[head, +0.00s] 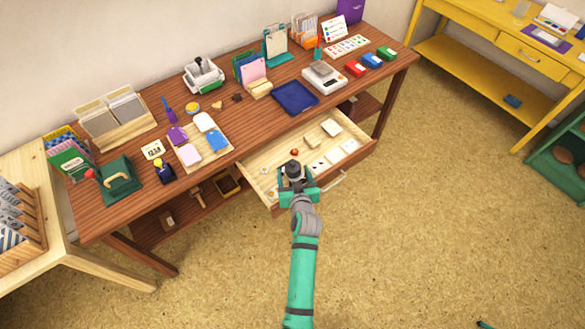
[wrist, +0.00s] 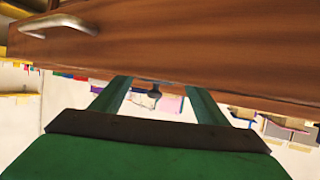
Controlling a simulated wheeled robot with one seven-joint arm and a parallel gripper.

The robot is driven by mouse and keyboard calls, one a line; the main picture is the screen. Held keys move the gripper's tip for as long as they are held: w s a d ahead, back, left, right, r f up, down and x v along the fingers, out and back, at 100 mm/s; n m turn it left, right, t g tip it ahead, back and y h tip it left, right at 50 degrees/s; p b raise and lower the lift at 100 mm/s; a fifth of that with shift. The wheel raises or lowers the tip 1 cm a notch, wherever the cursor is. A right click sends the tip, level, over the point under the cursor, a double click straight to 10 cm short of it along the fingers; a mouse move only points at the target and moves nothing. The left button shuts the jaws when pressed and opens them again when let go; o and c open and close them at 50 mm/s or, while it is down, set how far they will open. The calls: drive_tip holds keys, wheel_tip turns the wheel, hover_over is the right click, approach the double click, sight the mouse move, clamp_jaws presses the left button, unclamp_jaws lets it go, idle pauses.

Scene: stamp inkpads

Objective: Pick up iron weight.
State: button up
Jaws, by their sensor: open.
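The iron weight (head: 293,169) is a dark, knobbed piece at the front of the open drawer. My arm reaches to it from the front, and my gripper (head: 294,184) partly covers its lower part in the head view. My gripper is open; its two green fingers stand apart in the wrist view (wrist: 158,92). A small dark knob, probably the weight's top (wrist: 154,93), shows between the fingers past the drawer edge. I cannot tell whether the fingers touch the weight.
The open drawer (head: 258,189) holds several small items, including white cards and a reddish ball (head: 294,152). Its wooden front (wrist: 190,40) is close in the wrist view. The desk (head: 235,108) behind is crowded with stationery.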

sight(294, 170)
drive_tip(key=shift+d+x, duration=0.1)
drive_tip(key=shift+x, duration=0.85)
drive_tip(key=shift+d+x, duration=0.15)
drive_tip(key=shift+x, duration=0.85)
drive_tip(key=shift+c, duration=0.4)
drive_tip(key=c, duration=1.5)
drive_tip(key=shift+w+r, duration=0.1)
drive_tip(key=shift+r, duration=0.05)
clamp_jaws()
drive_tip(key=shift+r, duration=0.1)
